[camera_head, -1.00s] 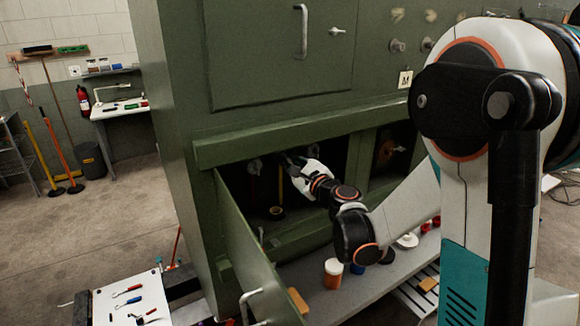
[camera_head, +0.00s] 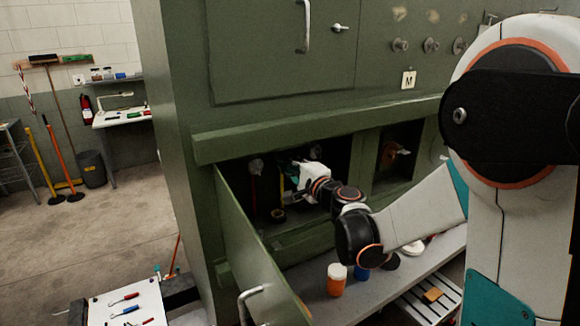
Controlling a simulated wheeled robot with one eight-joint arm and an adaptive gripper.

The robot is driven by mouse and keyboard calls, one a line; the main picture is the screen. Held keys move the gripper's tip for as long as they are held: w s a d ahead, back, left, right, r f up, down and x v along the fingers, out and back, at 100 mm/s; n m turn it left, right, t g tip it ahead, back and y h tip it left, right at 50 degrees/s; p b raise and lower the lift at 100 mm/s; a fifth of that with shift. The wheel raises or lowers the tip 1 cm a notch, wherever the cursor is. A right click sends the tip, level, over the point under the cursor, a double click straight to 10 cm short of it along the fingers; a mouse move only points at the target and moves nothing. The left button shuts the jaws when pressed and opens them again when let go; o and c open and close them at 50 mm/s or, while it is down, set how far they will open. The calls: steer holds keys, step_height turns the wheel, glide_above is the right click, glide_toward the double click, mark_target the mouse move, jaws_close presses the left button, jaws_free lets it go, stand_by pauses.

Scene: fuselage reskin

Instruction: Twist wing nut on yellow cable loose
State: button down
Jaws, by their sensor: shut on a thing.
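My gripper (camera_head: 290,180) reaches into the left open bay of the green cabinet. Its jaws are shut at the top of the yellow cable (camera_head: 281,186), which hangs as a thin vertical strip just left of the gripper's white body. The wing nut between the jaws is hidden by the fingers. A second pale fitting (camera_head: 257,166) sits to the left, above a thin red cable (camera_head: 253,188).
The open green door (camera_head: 250,250) stands in front of the bay at lower left. A bay edge beam (camera_head: 300,137) runs above my arm. An orange jar (camera_head: 336,281) with a white lid stands on the grey shelf (camera_head: 385,290) below. A dark ring (camera_head: 278,215) lies on the bay floor.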

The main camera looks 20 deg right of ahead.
steer(key=shift+f+n, duration=0.1)
steer(key=shift+n, duration=0.4)
steer(key=c, duration=1.8)
jaws_free()
steer(key=shift+s, duration=0.1)
steer(key=v, duration=1.2)
